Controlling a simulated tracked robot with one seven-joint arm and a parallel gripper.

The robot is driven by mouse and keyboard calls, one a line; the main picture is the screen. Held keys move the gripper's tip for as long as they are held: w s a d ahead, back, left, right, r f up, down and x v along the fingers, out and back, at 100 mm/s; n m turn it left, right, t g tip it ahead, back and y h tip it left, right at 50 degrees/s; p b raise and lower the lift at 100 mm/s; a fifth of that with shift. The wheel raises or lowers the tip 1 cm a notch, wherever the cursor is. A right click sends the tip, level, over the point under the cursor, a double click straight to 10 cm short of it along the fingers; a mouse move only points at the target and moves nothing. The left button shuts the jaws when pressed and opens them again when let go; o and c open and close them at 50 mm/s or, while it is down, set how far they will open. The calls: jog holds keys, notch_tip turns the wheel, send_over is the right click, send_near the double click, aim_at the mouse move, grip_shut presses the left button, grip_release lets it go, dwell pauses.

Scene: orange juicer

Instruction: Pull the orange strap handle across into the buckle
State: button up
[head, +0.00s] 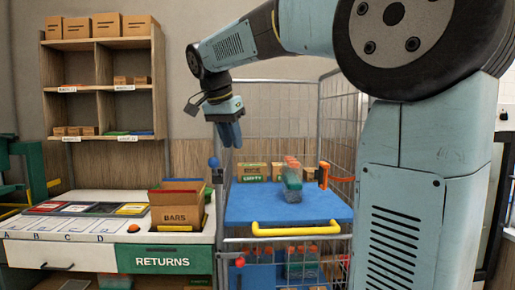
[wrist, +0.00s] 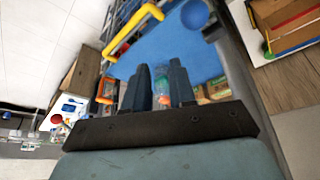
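The orange strap handle (head: 324,175) is at the right side of the cage trolley, with a short orange strap running right from it to the mesh side. An orange piece that looks like it shows at the left of the wrist view (wrist: 105,90). My gripper (head: 230,135) hangs fingers-down above the left part of the trolley, well above and left of the handle. I cannot make out the buckle for certain; the trolley's left post carries a blue ball (head: 213,162).
The blue shelf (head: 265,207) with a yellow front bar (head: 297,229) holds orange-capped bottles (head: 292,180) and cartons. Wire mesh (head: 340,125) closes the trolley's right side. A returns counter (head: 165,258) with a BARS box (head: 178,214) stands left. Air above the shelf is free.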

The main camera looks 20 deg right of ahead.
jog(key=shift+d+f, duration=0.15)
jog(key=shift+d, duration=0.3)
jog(key=c, duration=0.3)
jog(key=d+f+n+y, duration=0.1)
jog(key=d, duration=0.2)
jog(key=d+n+g+y, duration=0.1)
jog(key=d, duration=0.2)
jog(key=s+d+f+g+y, duration=0.1)
jog(key=d, duration=0.2)
jog(key=shift+d+f+n, duration=0.3)
jog(key=shift+n, duration=0.1)
grip_shut()
jog(key=n+t+y, duration=0.5)
jog(key=n+y, duration=0.1)
jog(key=n, duration=0.1)
send_near(322, 176)
jog(key=s+r, duration=0.3)
jog(key=s, duration=0.1)
jog(key=x, duration=1)
jog(key=shift+f, duration=0.25)
